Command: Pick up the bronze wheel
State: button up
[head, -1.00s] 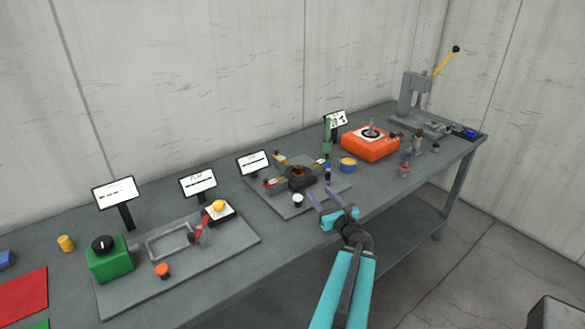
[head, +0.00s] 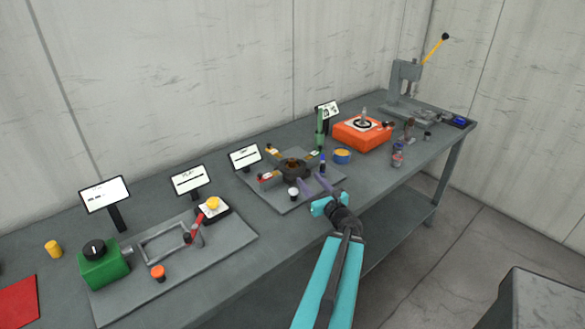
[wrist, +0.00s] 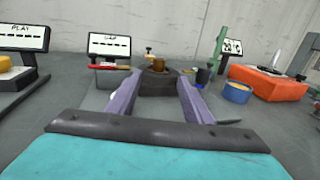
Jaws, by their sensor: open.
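The bronze wheel (head: 292,163) appears to be the brown round piece sitting in a dark round housing (head: 294,175) on a grey plate (head: 264,193). In the wrist view the brown piece (wrist: 158,65) stands upright in the dark housing, straight ahead between my fingers. My gripper (head: 311,182) is open and empty, just in front of the housing. In the wrist view its two purple fingers (wrist: 160,86) reach toward the housing's two sides, apart from the wheel. The wheel's lower part is hidden by the housing.
A small white-topped piece (head: 293,193) and a blue-topped bottle (head: 322,163) stand close to the gripper. A green post (head: 320,128), a blue-yellow round tin (head: 342,156) and an orange box (head: 362,133) stand to the right. A sign (head: 244,157) stands behind.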

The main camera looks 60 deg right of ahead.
aim_at(294, 162)
jog(key=shift+w+d+f+b, duration=0.2)
jog(key=shift+w+d+b, duration=0.25)
jog(key=shift+b, duration=1.7)
jog(key=b, duration=0.2)
jog(key=w+b, duration=0.1)
jog(key=b, duration=0.2)
jog(key=shift+w+d, duration=0.15)
jog(key=shift+d, duration=0.1)
jog(key=x, duration=0.3)
jog(key=p+x, duration=0.1)
jog(key=shift+w+d+r, duration=0.1)
jog(key=shift+d+r, duration=0.05)
jog(key=shift+r, duration=0.1)
jog(key=shift+w+d, duration=0.35)
jog(key=shift+w, duration=0.3)
jog(key=shift+r+p+x, duration=0.1)
jog(key=shift+p+x, duration=0.4)
jog(key=shift+x, duration=0.35)
jog(key=shift+r+p+x, duration=0.15)
jog(key=shift+p+x, duration=0.35)
jog(key=shift+x, duration=1.25)
jog(key=shift+f, duration=0.15)
jog(key=shift+c, duration=0.4)
